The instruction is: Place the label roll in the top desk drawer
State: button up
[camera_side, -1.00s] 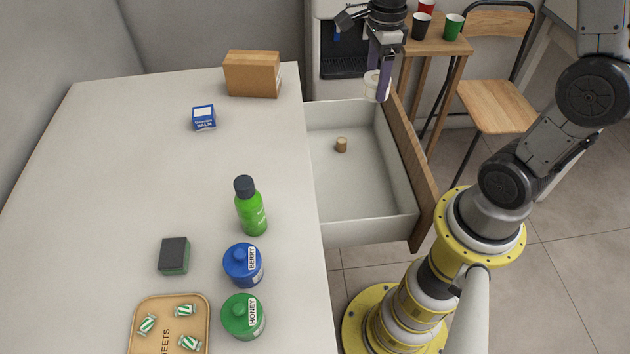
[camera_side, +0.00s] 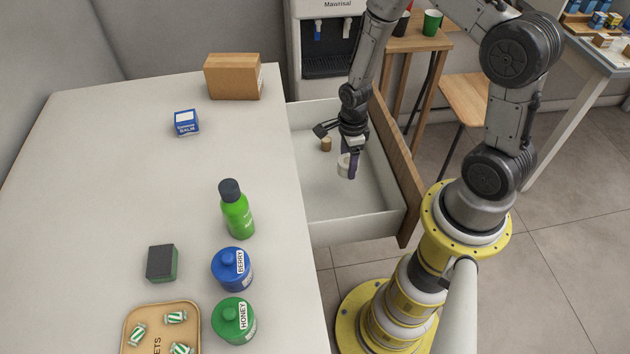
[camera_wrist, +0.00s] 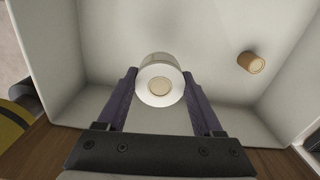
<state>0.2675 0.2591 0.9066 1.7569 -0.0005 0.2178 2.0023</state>
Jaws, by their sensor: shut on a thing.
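The label roll (camera_side: 344,166) is white with a tan core. My gripper (camera_side: 349,166) is shut on it, one finger on each side, as the wrist view shows for the roll (camera_wrist: 160,82) and the gripper (camera_wrist: 160,88). The roll is inside the open top desk drawer (camera_side: 355,222), low over its pale floor. I cannot tell whether it touches the floor. The drawer has white walls and a wooden front (camera_side: 398,180).
A small cork (camera_side: 326,144) lies in the drawer, to the roll's right in the wrist view. On the desk stand a cardboard box (camera_side: 232,76), a blue balm box (camera_side: 186,122), a green bottle (camera_side: 236,210), and blue (camera_side: 232,270) and green jars (camera_side: 233,322).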

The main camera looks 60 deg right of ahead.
aim_at(345, 192)
notch_tip(345, 192, down, 9)
jog(key=shift+f, duration=0.1)
dwell(0.4)
jog(key=shift+f, duration=0.1)
jog(key=o, duration=1.4)
